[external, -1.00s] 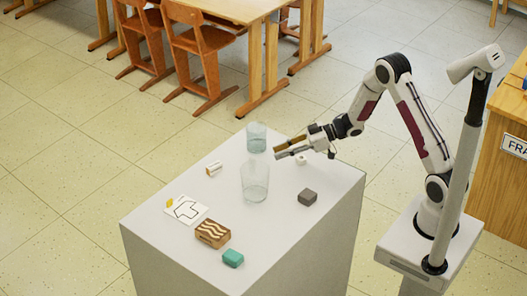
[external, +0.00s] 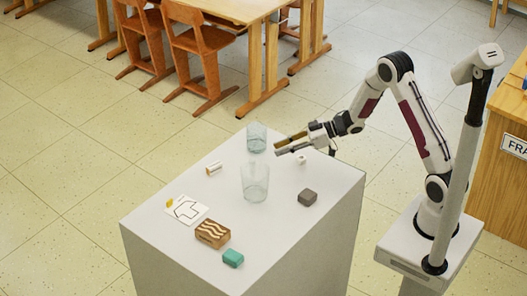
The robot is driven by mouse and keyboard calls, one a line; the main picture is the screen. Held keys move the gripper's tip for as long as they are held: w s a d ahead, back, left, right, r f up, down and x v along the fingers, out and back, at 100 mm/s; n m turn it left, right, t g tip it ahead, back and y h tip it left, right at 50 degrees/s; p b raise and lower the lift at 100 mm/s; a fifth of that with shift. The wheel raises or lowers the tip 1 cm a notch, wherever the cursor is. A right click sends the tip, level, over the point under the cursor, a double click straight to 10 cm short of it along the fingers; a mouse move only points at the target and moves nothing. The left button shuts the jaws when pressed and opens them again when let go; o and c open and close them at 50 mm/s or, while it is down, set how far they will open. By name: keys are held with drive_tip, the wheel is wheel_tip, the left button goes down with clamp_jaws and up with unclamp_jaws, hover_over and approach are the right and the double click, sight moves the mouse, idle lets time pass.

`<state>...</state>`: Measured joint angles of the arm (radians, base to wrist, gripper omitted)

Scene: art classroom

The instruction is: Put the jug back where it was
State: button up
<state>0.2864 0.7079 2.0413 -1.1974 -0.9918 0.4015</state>
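Two glass vessels stand upright on the white table. A bluish glass vessel (external: 256,138) is near the far corner, and a larger clear glass vessel (external: 255,182) is nearer the middle. I cannot tell for certain which is the jug; no handle is clear on either. My gripper (external: 276,146) reaches in from the right, fingers pointing left toward the bluish vessel. Its fingers are apart with nothing visible between them. The fingertips appear a little to the right of the bluish vessel, apart from it.
On the white table (external: 190,262) are a dark grey block (external: 307,198), a brown box with wavy lines (external: 212,234), a teal block (external: 233,258), a card with a black outline (external: 187,209), a small white cylinder (external: 213,168) and a small white item (external: 301,160).

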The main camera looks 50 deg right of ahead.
drive_tip(key=s+d+r+m+h, duration=0.3)
drive_tip(key=s+d+r+h, duration=0.15)
drive_tip(key=r, duration=0.45)
drive_tip(key=s+d+r+m+h, duration=0.2)
drive_tip(key=s+d+r+h, duration=0.3)
drive_tip(key=r, duration=0.4)
drive_tip(key=s+a+m+g, duration=0.1)
drive_tip(key=s+a+g, duration=0.1)
drive_tip(key=s, duration=1.3)
drive_tip(key=s+a+m+g, duration=0.2)
drive_tip(key=s+a, duration=0.2)
drive_tip(key=s, duration=1)
drive_tip(key=shift+s+g+y, duration=0.3)
drive_tip(key=shift+s+y, duration=0.05)
